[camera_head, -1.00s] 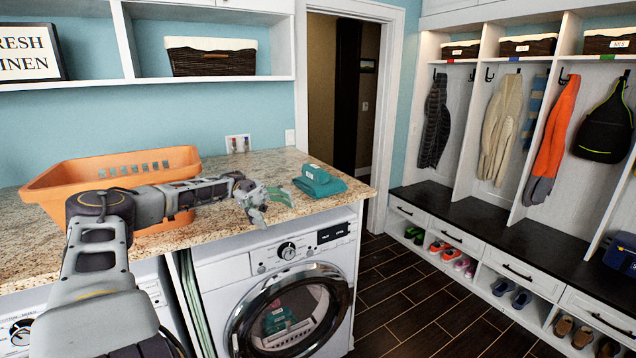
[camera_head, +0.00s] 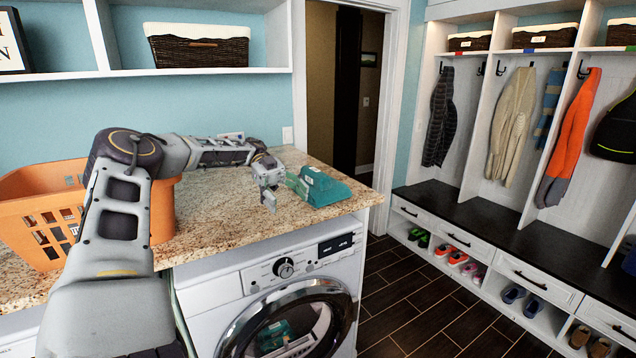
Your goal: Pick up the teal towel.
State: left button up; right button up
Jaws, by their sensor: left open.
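The teal towel (camera_head: 324,188) lies folded on the granite counter (camera_head: 222,212), near its right end above the washer. A small pale label shows on its top. My left gripper (camera_head: 277,192) is open just left of the towel, with its fingers low over the counter and close to the towel's left edge. I cannot tell whether a finger touches the towel. My left arm reaches across the counter from the left. My right gripper is not in view.
An orange laundry basket (camera_head: 45,215) stands on the counter at the left, partly behind my left arm. A front-loading washer (camera_head: 262,268) is under the counter. A bench (camera_head: 480,220) with shoes below and hanging coats is at the right. Dark floor lies between.

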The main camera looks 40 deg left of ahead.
aim_at(324, 189)
jog(key=i+j, duration=0.25)
jog(key=j, duration=0.15)
jog(key=i+j, duration=0.25)
jog(key=j, duration=0.15)
jog(key=i+j, duration=0.25)
jog(key=j, duration=0.2)
jog(key=i+j, duration=0.25)
jog(key=j, duration=0.15)
